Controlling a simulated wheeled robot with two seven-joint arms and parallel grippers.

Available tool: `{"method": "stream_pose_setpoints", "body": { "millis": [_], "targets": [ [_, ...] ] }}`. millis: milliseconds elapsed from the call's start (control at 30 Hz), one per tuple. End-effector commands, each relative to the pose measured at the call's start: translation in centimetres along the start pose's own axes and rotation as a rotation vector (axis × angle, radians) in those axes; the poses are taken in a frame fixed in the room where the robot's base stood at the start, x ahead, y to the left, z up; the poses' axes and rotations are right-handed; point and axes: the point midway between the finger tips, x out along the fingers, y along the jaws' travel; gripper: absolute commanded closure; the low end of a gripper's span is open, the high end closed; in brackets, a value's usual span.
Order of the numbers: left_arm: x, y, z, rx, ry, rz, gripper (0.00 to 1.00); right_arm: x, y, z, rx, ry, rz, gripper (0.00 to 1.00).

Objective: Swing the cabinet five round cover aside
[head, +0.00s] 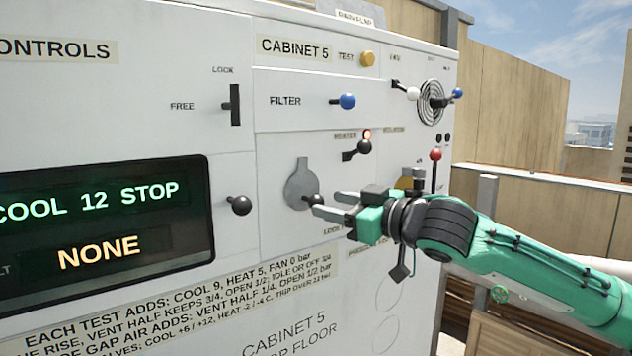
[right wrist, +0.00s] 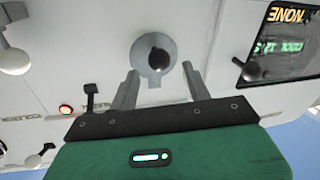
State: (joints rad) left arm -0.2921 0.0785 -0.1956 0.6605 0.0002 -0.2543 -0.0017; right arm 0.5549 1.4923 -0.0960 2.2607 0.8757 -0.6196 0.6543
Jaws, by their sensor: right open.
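The round cover (head: 301,188) is a grey disc with a short tab at its top, on the white front of cabinet 5, below the blue filter knob. A black ball knob (head: 312,201) sits at its lower right. In the right wrist view the cover (right wrist: 146,66) and its black knob (right wrist: 159,60) lie just ahead of the fingers. My right gripper (head: 330,205) is open, with its fingertips close to the knob; in the right wrist view the gripper (right wrist: 159,80) spans the knob with a finger on each side. I cannot tell whether they touch. My left gripper is not in view.
A black ball knob (head: 240,205) stands out left of the cover, beside the display (head: 100,225). A black heater lever (head: 358,150) with a red lamp is above right. A red-tipped lever (head: 435,156) and yellow part (head: 408,181) are near my right wrist.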

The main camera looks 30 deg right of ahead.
Motion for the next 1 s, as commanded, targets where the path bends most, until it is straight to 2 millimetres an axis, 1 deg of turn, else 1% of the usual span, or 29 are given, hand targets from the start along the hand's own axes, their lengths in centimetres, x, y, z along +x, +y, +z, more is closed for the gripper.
{"method": "stream_pose_setpoints", "body": {
  "millis": [33, 300, 533, 700, 800, 967, 1000],
  "targets": [
    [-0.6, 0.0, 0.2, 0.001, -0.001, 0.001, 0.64, 0.4, 0.2, -0.3, 0.005, 0.003, 0.0, 0.52],
    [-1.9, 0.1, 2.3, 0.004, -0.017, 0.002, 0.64, 2.5, 0.0, -0.3, 0.003, 0.002, -0.002, 0.52],
    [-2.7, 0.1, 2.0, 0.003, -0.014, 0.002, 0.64, 4.4, 0.1, -0.1, 0.002, 0.001, 0.0, 0.52],
    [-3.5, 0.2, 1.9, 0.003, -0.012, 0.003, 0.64, 5.0, 0.0, 0.1, 0.001, 0.0, -0.001, 0.52],
    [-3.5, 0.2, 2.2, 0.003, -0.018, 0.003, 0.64, 5.1, 0.0, 0.1, 0.0, 0.0, -0.001, 0.52],
    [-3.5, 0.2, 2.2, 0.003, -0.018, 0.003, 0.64, 5.1, 0.0, 0.1, -0.001, -0.001, -0.001, 0.52],
    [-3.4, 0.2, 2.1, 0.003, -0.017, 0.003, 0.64, 5.1, 0.0, 0.1, -0.001, -0.001, -0.001, 0.54]
  ]
}}
